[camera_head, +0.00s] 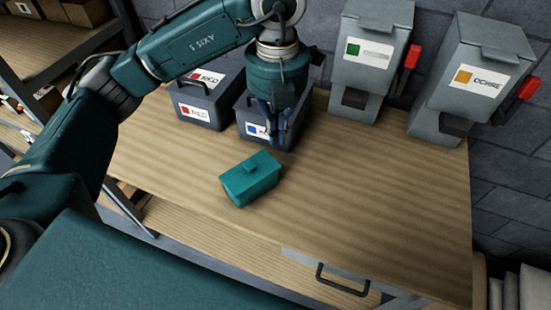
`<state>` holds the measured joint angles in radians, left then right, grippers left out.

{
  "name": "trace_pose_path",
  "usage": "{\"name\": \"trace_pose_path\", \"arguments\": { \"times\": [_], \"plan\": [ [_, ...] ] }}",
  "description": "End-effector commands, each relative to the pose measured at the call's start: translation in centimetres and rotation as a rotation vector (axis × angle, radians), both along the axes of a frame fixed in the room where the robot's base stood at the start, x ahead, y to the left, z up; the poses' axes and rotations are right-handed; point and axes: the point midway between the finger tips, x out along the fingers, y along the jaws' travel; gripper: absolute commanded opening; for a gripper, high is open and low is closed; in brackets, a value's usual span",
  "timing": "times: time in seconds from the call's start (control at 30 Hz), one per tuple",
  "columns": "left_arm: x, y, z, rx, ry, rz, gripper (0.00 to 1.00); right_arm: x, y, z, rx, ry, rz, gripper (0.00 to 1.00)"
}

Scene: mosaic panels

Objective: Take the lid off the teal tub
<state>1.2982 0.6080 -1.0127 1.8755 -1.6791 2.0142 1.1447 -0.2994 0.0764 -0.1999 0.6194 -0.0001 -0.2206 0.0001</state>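The teal tub (240,196) stands on the wooden bench top, left of the middle. My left gripper (275,143) points down, behind and a little above the tub, in front of the dark bin with a blue label. It is apart from the lid. Its fingers look dark and thin, and I cannot tell clearly how far apart they are. My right gripper does not show.
A dark bin marked RED (205,107) and a bin with a blue label (243,128) stand at the back of the bench (370,200). Two grey dispensers with red levers, one green-labelled (372,60) and one marked OCHRE (468,80), stand at the right. The bench's right half is clear.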

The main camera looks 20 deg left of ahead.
Motion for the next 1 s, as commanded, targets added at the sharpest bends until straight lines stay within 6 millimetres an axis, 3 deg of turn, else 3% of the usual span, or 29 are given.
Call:
{"name": "trace_pose_path", "arguments": {
  "times": [0.1, 0.23, 0.63, 0.67, 1.0],
  "plan": [
    [0.1, 0.1, 2.3, 0.001, -0.004, 0.002, 0.0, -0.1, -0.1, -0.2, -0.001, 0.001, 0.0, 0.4],
    [0.1, 0.0, 3.7, 0.001, -0.002, 0.002, 0.0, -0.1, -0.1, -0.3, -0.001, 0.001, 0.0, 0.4],
    [0.0, 0.0, 4.5, -0.001, 0.001, 0.002, 0.0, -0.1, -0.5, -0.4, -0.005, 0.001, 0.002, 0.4],
    [0.0, 0.0, 4.5, -0.001, 0.001, 0.002, 0.03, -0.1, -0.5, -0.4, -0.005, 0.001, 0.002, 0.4],
    [0.0, 0.0, 4.5, -0.001, 0.0, 0.001, 0.71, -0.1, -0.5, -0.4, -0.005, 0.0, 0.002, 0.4]
  ]
}}
